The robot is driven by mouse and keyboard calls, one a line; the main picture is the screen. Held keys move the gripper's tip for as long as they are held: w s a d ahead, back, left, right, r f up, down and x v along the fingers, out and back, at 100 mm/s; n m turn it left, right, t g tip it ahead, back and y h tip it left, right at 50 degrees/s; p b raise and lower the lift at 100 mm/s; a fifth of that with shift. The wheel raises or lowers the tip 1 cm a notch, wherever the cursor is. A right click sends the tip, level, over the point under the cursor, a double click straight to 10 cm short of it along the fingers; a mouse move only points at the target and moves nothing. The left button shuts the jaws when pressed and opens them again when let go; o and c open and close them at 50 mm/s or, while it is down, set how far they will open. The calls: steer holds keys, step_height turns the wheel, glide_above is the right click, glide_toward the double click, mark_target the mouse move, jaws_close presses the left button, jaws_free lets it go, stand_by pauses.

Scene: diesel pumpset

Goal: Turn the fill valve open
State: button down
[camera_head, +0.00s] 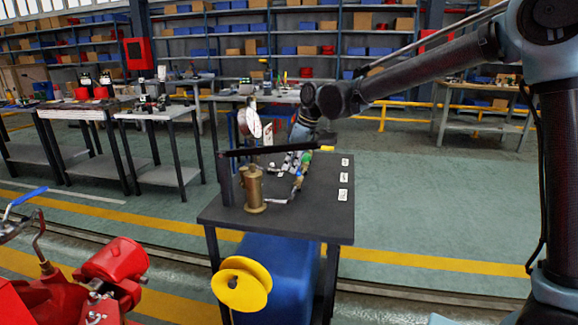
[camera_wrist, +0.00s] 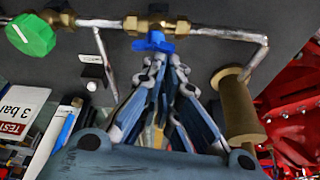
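A brass valve with a small blue handle (camera_wrist: 153,42) sits on a pipe run in the wrist view. A green round knob (camera_wrist: 31,34) is at the pipe's left end, and it also shows in the head view (camera_head: 306,157). No label shows which one is the fill valve. My gripper (camera_wrist: 169,58) points at the blue handle. Its fingers converge to nearly meeting tips just below the handle, with nothing visible held between them. Contact with the handle cannot be told. In the head view my arm partly hides the gripper.
The dark bench (camera_head: 325,222) carries the piping, a brass cylinder (camera_head: 253,188) and several white labels (camera_head: 343,194). A brass cylindrical part (camera_wrist: 238,108) stands close to the right of my fingers. Red machinery (camera_head: 110,275) is at lower left. Floor right of the bench is clear.

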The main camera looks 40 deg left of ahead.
step_height(320, 180, up, 9)
steer(key=shift+s+a+r, duration=0.2)
steer(key=shift+s+a, duration=0.05)
steer(key=shift+a, duration=0.05)
stand_by(0.5)
steer(key=w+d+f+m+t, duration=0.1)
steer(key=w+d+m, duration=0.3)
steer(key=d, duration=0.9)
steer(key=w+d+m+t+h, duration=0.15)
steer(key=w+d, duration=0.45)
steer(key=d, duration=0.8)
steer(key=w+d+f+m+y, duration=0.1)
steer(key=w+d+m, duration=0.35)
steer(key=d, duration=0.85)
steer(key=s+d+f+m+h, duration=0.1)
steer(key=s+d+f+m, duration=0.15)
steer(key=d, duration=0.75)
steer(key=s+d+f+m+h, duration=0.1)
steer(key=s+d+f+m, duration=0.2)
steer(key=d, duration=0.7)
steer(key=s+d+f+m+h, duration=0.1)
steer(key=s+d+f+m, duration=0.3)
steer(key=s+d+f, duration=0.6)
steer(key=shift+s+d+f+m+t, duration=0.15)
steer(key=shift+d+f+m+t, duration=0.4)
steer(key=shift+f, duration=1)
steer(key=shift+d, duration=0.1)
